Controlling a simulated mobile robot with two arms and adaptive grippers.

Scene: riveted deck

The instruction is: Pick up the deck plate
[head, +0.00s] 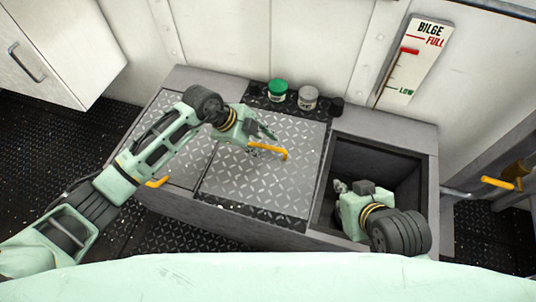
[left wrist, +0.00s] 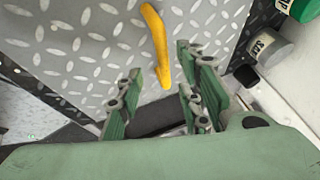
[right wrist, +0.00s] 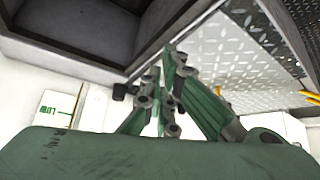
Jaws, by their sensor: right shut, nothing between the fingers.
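The grey diamond-tread deck plate (head: 235,184) lies flat on the bench top, left of an open bin. Its yellow bar handle (head: 268,150) stands on it. My left gripper (head: 268,133) is just behind the handle in the head view. In the left wrist view its fingers are spread and empty, and the handle (left wrist: 156,45) shows beyond and between the fingertips. I cannot tell whether they touch. My right gripper (head: 341,187) is over or inside the open bin, shut and empty; its fingers show close together in the right wrist view (right wrist: 165,75).
The open dark bin (head: 410,172) is right of the plate. Another treadplate with a yellow handle (head: 157,183) lies left, partly behind my left arm. A green-lidded jar (head: 277,91) and a grey-lidded jar (head: 308,98) stand behind, near the wall with the bilge gauge (head: 413,60).

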